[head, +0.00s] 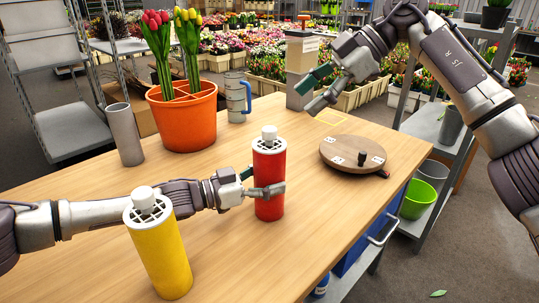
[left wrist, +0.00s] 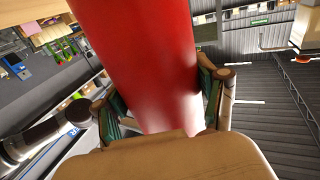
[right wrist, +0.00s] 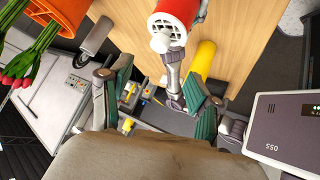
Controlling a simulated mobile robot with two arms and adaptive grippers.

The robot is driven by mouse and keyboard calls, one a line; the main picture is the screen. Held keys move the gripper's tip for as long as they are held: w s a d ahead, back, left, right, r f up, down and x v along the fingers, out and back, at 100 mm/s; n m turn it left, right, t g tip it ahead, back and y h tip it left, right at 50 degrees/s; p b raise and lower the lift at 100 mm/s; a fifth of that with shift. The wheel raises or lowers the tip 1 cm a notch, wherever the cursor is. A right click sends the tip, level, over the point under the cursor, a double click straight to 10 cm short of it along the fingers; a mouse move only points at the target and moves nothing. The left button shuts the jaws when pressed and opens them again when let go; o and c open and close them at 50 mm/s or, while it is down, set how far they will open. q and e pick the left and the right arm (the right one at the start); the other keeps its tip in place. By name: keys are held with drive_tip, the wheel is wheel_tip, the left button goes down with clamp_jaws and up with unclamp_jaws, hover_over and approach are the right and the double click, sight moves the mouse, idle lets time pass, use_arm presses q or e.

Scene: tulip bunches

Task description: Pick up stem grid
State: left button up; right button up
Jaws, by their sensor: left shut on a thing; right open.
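A red cylinder vase (head: 269,200) stands upright on the table with a white stem grid (head: 259,145) in its mouth and a white knob on top. My left gripper (head: 264,184) is shut around the vase's side at mid-height; the left wrist view shows the red wall (left wrist: 140,60) between its fingers. A yellow cylinder vase (head: 162,262) with a similar white grid (head: 136,215) stands at the front. My right gripper (head: 308,94) is open and empty above the table, behind and right of the red vase. The right wrist view shows the white knob (right wrist: 160,42) beyond its open fingers.
An orange pot (head: 185,122) with red and yellow tulips stands at the back left, beside a grey cylinder (head: 125,135) and a grey mug-like container (head: 235,98). A round wooden board (head: 340,151) lies on the right. Bare table (head: 330,230) lies right of the red vase.

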sight(269, 128)
drive_tip(key=s+a+r+n+t+h, duration=0.1)
drive_tip(key=a+r+n+t+h, duration=0.2)
drive_tip(key=n, duration=0.7)
drive_tip(key=s+a+n+t+h, duration=0.1)
drive_tip(key=s+a+n+h, duration=0.2)
drive_tip(key=n, duration=0.8)
drive_tip(key=shift+h, duration=0.5)
drive_tip(key=x, duration=1.2)
drive_tip(key=shift+w, duration=0.25)
drive_tip(key=shift+d+r, duration=0.1)
drive_tip(key=c, duration=1.1)
drive_tip(key=shift+o, duration=0.2)
wheel_tip(269, 128, up, 10)
